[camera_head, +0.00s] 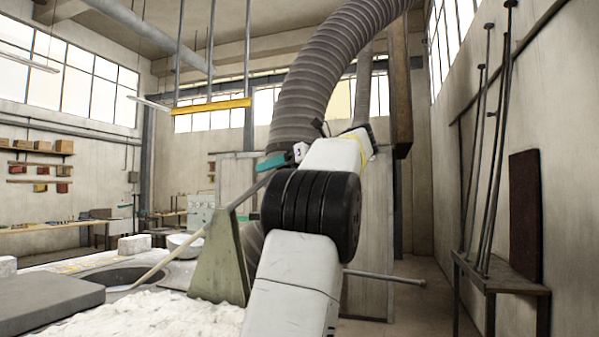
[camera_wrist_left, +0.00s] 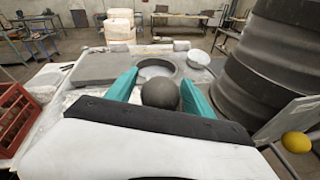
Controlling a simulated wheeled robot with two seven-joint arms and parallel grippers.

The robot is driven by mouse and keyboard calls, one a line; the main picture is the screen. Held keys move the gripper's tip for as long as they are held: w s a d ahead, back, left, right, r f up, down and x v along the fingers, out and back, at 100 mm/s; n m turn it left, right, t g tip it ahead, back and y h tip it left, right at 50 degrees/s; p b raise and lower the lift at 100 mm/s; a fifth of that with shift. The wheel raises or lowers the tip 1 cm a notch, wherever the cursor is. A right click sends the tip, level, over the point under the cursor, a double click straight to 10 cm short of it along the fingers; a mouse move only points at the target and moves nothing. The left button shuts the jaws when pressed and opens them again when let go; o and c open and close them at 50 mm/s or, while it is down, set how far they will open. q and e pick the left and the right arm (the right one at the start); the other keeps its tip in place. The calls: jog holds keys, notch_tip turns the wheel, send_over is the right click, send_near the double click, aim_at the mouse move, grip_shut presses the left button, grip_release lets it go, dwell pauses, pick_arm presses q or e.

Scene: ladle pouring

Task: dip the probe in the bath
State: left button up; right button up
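The probe (camera_head: 165,264) is a long pale rod slanting from my left gripper down to the left, passing the top of a grey-green stand (camera_head: 221,262). Its lower end is at the round bath opening (camera_head: 112,277); I cannot tell how deep it reaches. My left gripper (camera_head: 284,161) has teal fingers, partly hidden behind my arm. In the left wrist view, the fingers (camera_wrist_left: 160,88) flank a dark grey ball (camera_wrist_left: 160,94), apparently the probe's handle end, and seem to touch it on both sides. The bath (camera_wrist_left: 155,66) lies beyond the ball. My right gripper is not in view.
A grey slab (camera_head: 42,303) lies left of the bath, with white lumpy material (camera_head: 150,316) in front. A white bowl (camera_wrist_left: 196,58) is beside the bath. A large ribbed duct (camera_wrist_left: 272,65) stands close on the right. A red crate (camera_wrist_left: 14,118) is at the left.

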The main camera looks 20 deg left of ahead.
pick_arm(q)
jog(key=shift+d, duration=0.1)
jog(key=v, duration=0.7)
jog(key=shift+d, duration=0.35)
jog(key=shift+r, duration=0.1)
jog(key=s+a+f+n+t+h, duration=0.1)
jog(key=s+f+n+h, duration=0.15)
jog(key=f, duration=0.35)
jog(key=s+a+f+n+h, duration=0.1)
jog(key=f+h, duration=0.2)
jog(key=f, duration=0.3)
jog(key=s+a+f+n+t+h, duration=0.1)
jog(key=s+a+f+n+h, duration=0.15)
jog(key=f, duration=0.35)
jog(key=s+d+f+n+t+h, duration=0.2)
jog(key=s+d+f+n+h, duration=0.7)
jog(key=s+d+f+n, duration=0.5)
jog(key=s+d+f, duration=0.5)
jog(key=s, duration=0.1)
jog(key=shift+s+d+n, duration=0.25)
jog(key=shift+d+n, duration=0.05)
jog(key=shift+s+d+f, duration=0.1)
jog(key=shift+f, duration=0.1)
jog(key=shift+c, duration=0.4)
